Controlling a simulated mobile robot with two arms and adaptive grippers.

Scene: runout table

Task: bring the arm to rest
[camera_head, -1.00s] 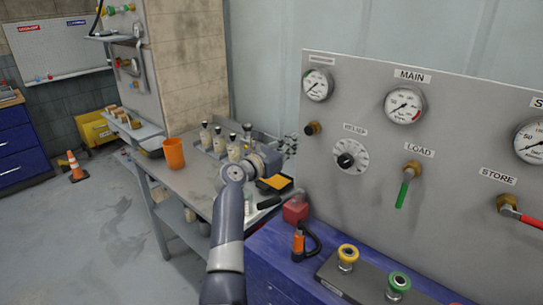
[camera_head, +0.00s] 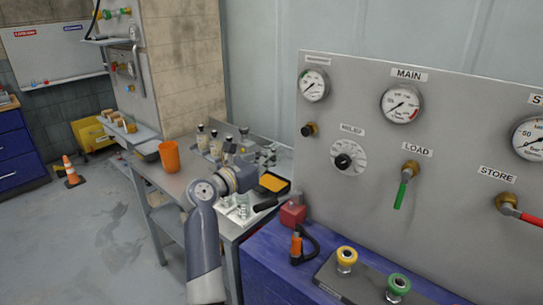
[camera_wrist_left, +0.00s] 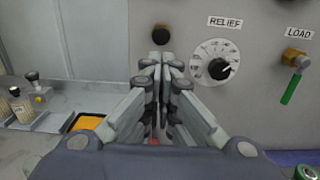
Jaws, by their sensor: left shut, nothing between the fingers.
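My left arm (camera_head: 204,245) rises from the bottom of the head view and bends over the grey runout table. My left gripper (camera_head: 268,155) is over the table's back right part, near the wall and left of the gauge panel. In the left wrist view the gripper (camera_wrist_left: 161,62) is shut and its fingers are together with nothing between them. The gripper points toward the panel face, and the relief dial (camera_wrist_left: 215,62) shows to the right of its fingers. My right gripper is not in view.
The table (camera_head: 180,184) holds an orange cup (camera_head: 169,157), several bottles and a tray with a yellow-orange pad (camera_head: 272,183). The gauge panel (camera_head: 450,190) bounds the right. Open floor lies left.

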